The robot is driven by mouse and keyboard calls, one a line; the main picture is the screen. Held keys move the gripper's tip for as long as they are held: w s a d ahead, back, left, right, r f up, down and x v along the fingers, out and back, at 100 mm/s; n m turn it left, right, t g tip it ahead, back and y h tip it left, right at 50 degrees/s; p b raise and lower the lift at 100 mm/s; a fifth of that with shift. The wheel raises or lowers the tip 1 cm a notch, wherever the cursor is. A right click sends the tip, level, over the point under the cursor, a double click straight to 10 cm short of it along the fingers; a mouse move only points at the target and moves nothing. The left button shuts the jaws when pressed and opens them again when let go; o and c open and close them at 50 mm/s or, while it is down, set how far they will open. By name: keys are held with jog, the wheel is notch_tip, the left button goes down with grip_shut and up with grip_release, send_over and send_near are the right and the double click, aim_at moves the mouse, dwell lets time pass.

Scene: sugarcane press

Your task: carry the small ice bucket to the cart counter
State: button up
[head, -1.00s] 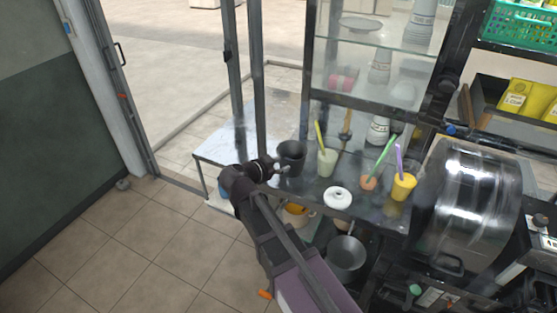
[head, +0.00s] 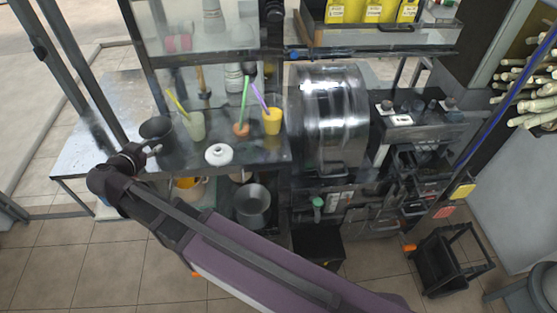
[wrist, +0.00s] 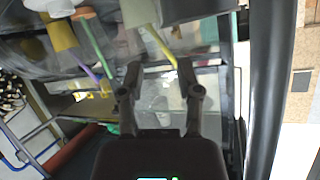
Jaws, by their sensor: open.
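The small ice bucket, seemingly the dark open-topped bucket (head: 157,130), stands upright at the left end of the dark cart counter (head: 268,157). My gripper (head: 153,151) is at the counter's front edge, just in front of the bucket in the head view. In the wrist view my gripper (wrist: 160,78) has its fingers apart with nothing between them. A dark shape at the top of that view is probably the bucket (wrist: 195,9), beyond the fingertips. I cannot tell whether a finger touches it.
A pale cup (head: 195,126) with a yellow straw stands right of the bucket. A white round lidded thing (head: 218,154), an orange cup (head: 241,129) and a yellow cup (head: 272,121) follow. A grey pot (head: 252,206) sits below. A metal drum (head: 330,115) stands at right.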

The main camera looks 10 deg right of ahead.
jog(key=w+d+f+g+h, duration=0.1)
jog(key=w+d+f+g, duration=0.15)
jog(key=d, duration=0.85)
jog(key=n+g, duration=0.2)
jog(key=g, duration=0.3)
send_near(269, 161)
jog(key=w+a, duration=0.2)
jog(key=w+a+f, duration=0.1)
jog(key=w, duration=0.1)
jog(key=w+a, duration=0.2)
jog(key=shift+a+f, duration=0.25)
jog(key=shift+a, duration=0.1)
jog(key=s+d+f+g, duration=0.1)
jog(key=d, duration=0.2)
jog(key=d+n+g+y, duration=0.1)
jog(key=d, duration=0.2)
jog(key=s+d+f+g+y, duration=0.1)
jog(key=d, duration=0.2)
jog(key=shift+s+f+n, duration=0.3)
jog(key=shift+n, duration=0.1)
jog(key=s+d+f+n+g+y, duration=0.1)
jog(key=s+d+n+g+y, duration=0.1)
jog(key=s+d, duration=0.3)
jog(key=shift+s+d+f+n+y, duration=0.3)
jog(key=shift+d+y, duration=0.6)
jog(key=shift+d, duration=1.1)
jog(key=shift+w+r, duration=0.1)
